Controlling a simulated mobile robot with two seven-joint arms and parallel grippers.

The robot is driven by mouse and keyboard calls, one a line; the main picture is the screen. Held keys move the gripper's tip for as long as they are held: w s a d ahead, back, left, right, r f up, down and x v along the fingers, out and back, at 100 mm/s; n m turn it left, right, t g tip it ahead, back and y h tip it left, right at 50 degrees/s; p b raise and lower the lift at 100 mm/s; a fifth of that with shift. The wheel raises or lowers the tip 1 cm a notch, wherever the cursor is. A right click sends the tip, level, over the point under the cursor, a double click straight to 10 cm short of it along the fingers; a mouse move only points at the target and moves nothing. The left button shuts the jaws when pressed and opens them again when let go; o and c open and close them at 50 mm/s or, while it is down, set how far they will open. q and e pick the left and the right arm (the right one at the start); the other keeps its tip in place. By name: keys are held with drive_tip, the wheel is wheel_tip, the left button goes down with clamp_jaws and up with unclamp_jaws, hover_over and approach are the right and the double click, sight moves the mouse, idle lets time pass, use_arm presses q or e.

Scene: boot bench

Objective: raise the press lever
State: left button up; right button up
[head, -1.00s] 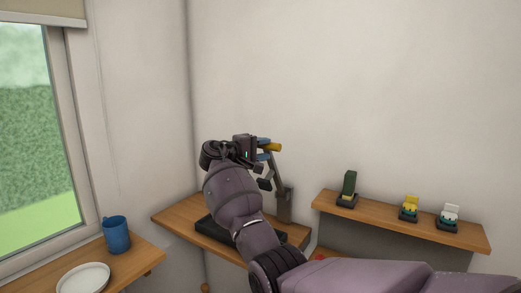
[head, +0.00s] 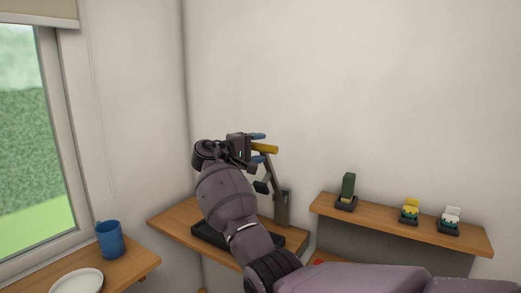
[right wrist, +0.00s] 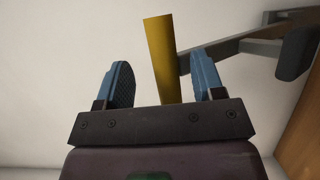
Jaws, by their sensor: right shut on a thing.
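The press lever (head: 272,175) is a grey arm that rises from an upright bracket (head: 281,208) and leans to the left. Its yellow handle (head: 268,149) is at the upper end, well above the bench. My right gripper (head: 258,147) is at the handle, with one blue finger above it and one below. It is shut on the handle. In the right wrist view the yellow handle (right wrist: 160,60) stands between the two blue fingers. The press's dark base (head: 208,234) is partly hidden by my right arm. My left gripper is not in view.
The press stands on a wooden bench (head: 165,219). A raised shelf (head: 385,218) at the right bears a green piece (head: 347,187), a yellow one (head: 411,209) and a white one (head: 451,215). A blue mug (head: 110,240) and white plate (head: 75,281) are at lower left.

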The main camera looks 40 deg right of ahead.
drive_tip(key=a+b, duration=0.1)
drive_tip(key=a, duration=0.9)
drive_tip(key=shift+s+a+r, duration=0.15)
drive_tip(key=shift+a+r, duration=0.1)
drive_tip(key=shift+r, duration=0.05)
